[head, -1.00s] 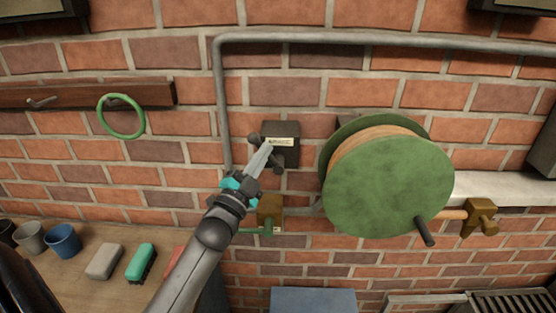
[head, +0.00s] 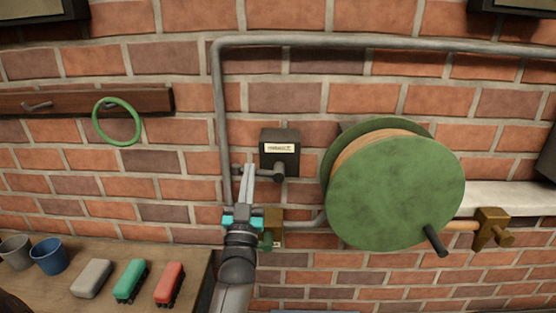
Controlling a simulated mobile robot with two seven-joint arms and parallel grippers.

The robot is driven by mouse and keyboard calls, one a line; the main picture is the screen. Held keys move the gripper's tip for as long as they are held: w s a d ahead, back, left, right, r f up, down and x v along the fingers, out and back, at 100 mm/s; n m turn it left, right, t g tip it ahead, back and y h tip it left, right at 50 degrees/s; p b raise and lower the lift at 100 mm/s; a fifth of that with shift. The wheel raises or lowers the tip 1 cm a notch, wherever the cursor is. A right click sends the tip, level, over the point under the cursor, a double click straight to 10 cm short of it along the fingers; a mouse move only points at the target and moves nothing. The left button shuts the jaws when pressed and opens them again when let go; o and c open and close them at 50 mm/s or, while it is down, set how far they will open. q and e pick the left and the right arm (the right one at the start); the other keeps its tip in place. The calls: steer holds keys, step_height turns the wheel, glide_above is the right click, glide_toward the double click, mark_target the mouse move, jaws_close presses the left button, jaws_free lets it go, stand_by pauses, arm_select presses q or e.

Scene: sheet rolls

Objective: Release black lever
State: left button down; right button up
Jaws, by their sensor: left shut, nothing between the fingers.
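The black lever (head: 264,172) is on the lower part of a dark box (head: 279,149) with a pale label, fixed to the brick wall. It points left from its pivot, about level, with its knob at the left end. My left gripper (head: 249,167) is shut and empty, with its grey fingers pointing up. The fingertips are at the lever's outer part, just right of the knob, and hide some of it. I cannot tell whether they touch it. My right gripper is not in view.
A large green reel (head: 395,190) with a black handle is to the right. A grey pipe (head: 219,120) runs left of the box. A brass valve (head: 273,222) is just below. A wooden bench (head: 60,285) with brushes and cups is at lower left.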

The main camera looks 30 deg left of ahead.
arm_select(q)
steer(key=shift+f+n+g+y, duration=0.3)
steer(key=shift+n+g+y, duration=0.15)
steer(key=shift+n, duration=0.25)
steer(key=shift+r, duration=0.1)
